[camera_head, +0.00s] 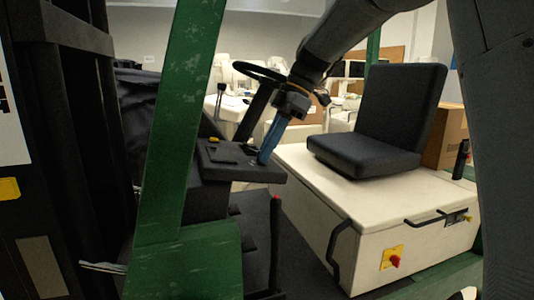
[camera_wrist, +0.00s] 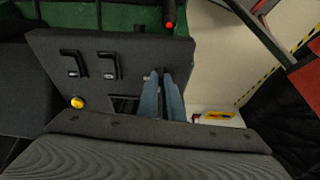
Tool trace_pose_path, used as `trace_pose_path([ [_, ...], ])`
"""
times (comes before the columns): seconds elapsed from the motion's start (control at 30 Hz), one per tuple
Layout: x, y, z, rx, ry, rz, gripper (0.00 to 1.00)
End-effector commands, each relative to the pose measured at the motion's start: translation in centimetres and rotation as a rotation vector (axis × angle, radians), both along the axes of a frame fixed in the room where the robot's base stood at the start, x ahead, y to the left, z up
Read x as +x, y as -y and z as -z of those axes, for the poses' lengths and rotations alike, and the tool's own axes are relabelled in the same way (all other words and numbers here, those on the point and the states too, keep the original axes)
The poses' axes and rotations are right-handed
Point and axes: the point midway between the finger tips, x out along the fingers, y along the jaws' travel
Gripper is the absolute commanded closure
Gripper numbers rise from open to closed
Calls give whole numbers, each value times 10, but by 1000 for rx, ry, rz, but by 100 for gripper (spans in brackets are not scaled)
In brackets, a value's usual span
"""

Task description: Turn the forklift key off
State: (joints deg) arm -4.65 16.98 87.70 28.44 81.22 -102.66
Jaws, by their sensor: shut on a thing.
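The forklift's dark control panel (camera_head: 228,167) is left of the seat, below the steering wheel (camera_head: 258,71). My gripper (camera_head: 264,160) reaches down with its blue fingers to the panel's right part. In the wrist view my gripper (camera_wrist: 161,77) has its fingertips close together on the panel (camera_wrist: 50,52). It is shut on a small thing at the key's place. The key is mostly hidden between the fingertips, so its turn angle cannot be told. Two black levers (camera_wrist: 110,66) and a yellow button (camera_wrist: 77,102) are left of the fingers.
A green post (camera_head: 180,120) stands in front of the panel on the left. The black seat (camera_head: 378,125) rests on a white body (camera_head: 310,200) with a red knob (camera_head: 394,261). A red-tipped lever (camera_head: 275,240) rises below the panel.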

Motion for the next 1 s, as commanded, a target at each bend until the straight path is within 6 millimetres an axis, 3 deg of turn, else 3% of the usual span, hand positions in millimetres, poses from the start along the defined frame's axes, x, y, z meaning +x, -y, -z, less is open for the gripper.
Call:
trace_pose_path([
  [0.73, 1, 0, -1, 5, 21, -93, 100],
  [0.87, 1, 0, -1, 5, 21, -92, 75],
  [1.0, 1, 0, -1, 5, 20, -92, 75],
])
